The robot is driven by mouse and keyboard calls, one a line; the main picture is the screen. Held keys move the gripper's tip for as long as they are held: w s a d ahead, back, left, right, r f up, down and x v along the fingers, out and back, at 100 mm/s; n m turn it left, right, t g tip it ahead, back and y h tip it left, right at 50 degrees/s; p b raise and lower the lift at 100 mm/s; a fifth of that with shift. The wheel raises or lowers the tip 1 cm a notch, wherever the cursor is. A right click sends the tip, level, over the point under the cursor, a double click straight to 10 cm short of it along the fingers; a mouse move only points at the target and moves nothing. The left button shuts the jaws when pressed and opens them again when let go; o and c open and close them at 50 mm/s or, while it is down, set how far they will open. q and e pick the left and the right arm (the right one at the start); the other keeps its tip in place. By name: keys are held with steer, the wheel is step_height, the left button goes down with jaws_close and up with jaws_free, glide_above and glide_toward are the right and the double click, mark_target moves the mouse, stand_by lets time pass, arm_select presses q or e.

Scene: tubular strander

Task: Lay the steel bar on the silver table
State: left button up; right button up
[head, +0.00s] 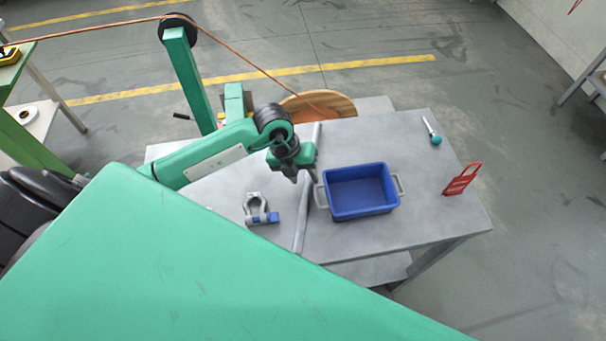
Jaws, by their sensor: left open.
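The steel bar (301,228) is a long grey rod on the silver table (400,135). It runs from near the table's back edge towards its front edge, just left of the blue bin. My left gripper (305,179) is open and points down over the middle of the bar, hiding part of it. I cannot tell whether the fingers touch the bar. My right gripper is not in view.
A blue bin (358,212) with grey handles stands right of the bar. A grey shackle (258,207) lies to the left. A teal-handled tool (435,138) and a red tag (461,180) lie at the right. A cable reel (335,103) stands behind the table.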

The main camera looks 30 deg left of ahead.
arm_select(q)
steer(key=b+v, duration=0.2)
steer(key=v, duration=0.9)
steer(key=shift+a+r+b, duration=0.15)
steer(key=shift+r+b, duration=0.15)
steer(key=shift+r, duration=0.05)
stand_by(1.1)
